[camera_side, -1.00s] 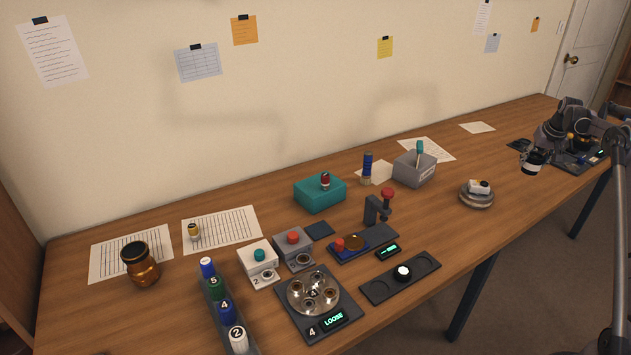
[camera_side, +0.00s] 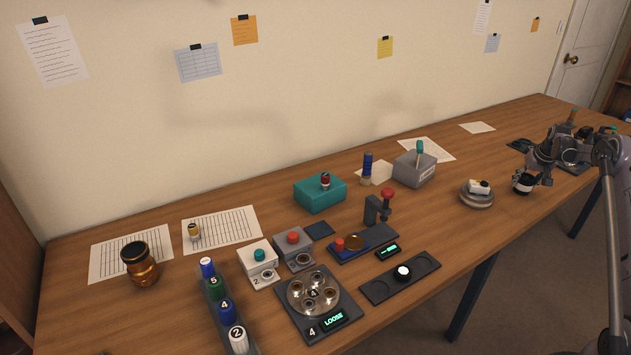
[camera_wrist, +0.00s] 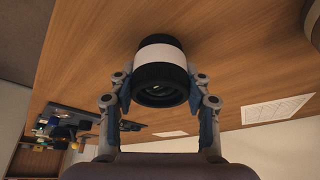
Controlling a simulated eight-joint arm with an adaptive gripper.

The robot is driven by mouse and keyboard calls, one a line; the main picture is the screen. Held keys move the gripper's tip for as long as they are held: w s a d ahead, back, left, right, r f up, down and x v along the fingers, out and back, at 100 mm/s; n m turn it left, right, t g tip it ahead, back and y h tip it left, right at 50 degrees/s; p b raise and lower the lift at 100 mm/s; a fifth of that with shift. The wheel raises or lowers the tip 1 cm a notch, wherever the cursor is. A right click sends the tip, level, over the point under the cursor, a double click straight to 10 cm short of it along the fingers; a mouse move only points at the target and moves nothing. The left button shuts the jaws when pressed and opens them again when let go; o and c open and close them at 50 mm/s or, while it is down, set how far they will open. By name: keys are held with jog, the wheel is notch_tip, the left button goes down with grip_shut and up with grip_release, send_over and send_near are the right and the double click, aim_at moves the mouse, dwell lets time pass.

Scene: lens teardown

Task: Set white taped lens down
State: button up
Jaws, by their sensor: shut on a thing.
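The white taped lens (camera_wrist: 161,57) is a black barrel with a white band around it. In the wrist view it sits between the two fingers of my gripper (camera_wrist: 160,95), which are shut on its sides. In the side view the lens (camera_side: 522,183) is at the right, low over or touching the wooden table, tilted a little; I cannot tell whether it touches. My gripper (camera_side: 532,172) is just above and beside it and partly covers it. The lens's front glass faces the wrist camera.
A round grey stand (camera_side: 476,199) with a small white and black item on it is close left of the lens. A grey box (camera_side: 414,170) stands farther left. Bare table (camera_side: 490,155) lies behind the stand. The table's front edge is near.

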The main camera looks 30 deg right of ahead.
jog(key=o, duration=1.2)
jog(key=shift+o, duration=0.2)
jog(key=v, duration=1.2)
jog(key=w+a+r+n+t, duration=0.15)
jog(key=a+r, duration=0.25)
jog(key=a, duration=0.6)
jog(key=w+a+r+n, duration=0.1)
jog(key=w+a+r, duration=0.15)
jog(key=a, duration=0.75)
jog(key=w+a+r+n, duration=0.15)
jog(key=a+r, duration=0.35)
jog(key=a, duration=0.5)
jog(key=s+a+f+n+y, duration=0.1)
jog(key=s+a+f, duration=0.1)
jog(key=s+a, duration=0.3)
jog(key=s+a+f+n+t+y, duration=0.1)
jog(key=s+a, duration=0.4)
jog(key=a, duration=0.7)
jog(key=s+a+f+n+t+y, duration=0.1)
jog(key=s+a+f+n, duration=0.2)
jog(key=s+a, duration=0.2)
jog(key=a, duration=0.3)
jog(key=shift+s+a, duration=0.25)
jog(key=shift+a, duration=0.1)
